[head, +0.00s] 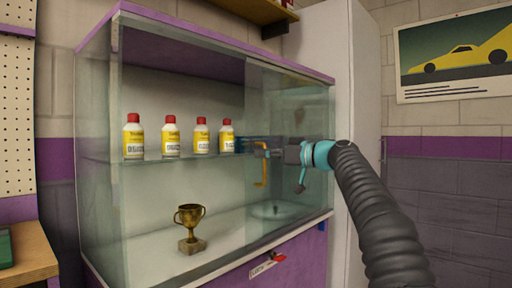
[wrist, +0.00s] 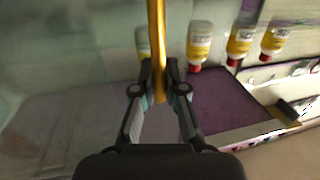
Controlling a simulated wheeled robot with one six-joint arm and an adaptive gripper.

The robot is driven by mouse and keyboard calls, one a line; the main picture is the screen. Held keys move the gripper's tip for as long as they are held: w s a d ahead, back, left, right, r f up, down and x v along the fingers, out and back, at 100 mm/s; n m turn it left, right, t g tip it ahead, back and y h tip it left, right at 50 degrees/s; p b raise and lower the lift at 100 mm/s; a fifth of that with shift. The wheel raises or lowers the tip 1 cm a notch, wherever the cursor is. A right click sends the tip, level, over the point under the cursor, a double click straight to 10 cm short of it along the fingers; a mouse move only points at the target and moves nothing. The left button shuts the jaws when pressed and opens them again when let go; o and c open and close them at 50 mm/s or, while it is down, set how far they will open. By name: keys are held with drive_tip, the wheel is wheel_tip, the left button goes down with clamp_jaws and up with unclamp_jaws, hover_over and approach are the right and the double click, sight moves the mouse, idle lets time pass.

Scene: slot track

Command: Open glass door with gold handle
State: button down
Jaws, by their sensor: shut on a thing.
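A glass display cabinet with a purple top (head: 200,25) fills the middle of the head view. A glass door pane (head: 300,108) covers its right part, and the pane's left edge shows near the gold handle. The upright gold handle (head: 262,172) is near that edge; it also crosses the top centre of the wrist view (wrist: 157,35). My gripper (head: 264,150) reaches in from the right and is shut on the handle. In the wrist view, the two fingertips (wrist: 159,76) close on either side of it. I cannot tell whether the door stands slightly ajar.
Several yellow-labelled bottles with red caps (head: 171,138) stand on the glass shelf. A gold trophy cup (head: 190,228) stands on the cabinet floor. A white tall cupboard (head: 340,60) stands close on the right. A wooden bench (head: 30,255) is at the lower left.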

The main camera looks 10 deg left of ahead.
drive_tip(key=shift+w+r, duration=0.1)
drive_tip(key=shift+w, duration=0.05)
drive_tip(key=c, duration=1.2)
unclamp_jaws()
drive_tip(key=shift+d, duration=0.1)
drive_tip(key=v, duration=1.2)
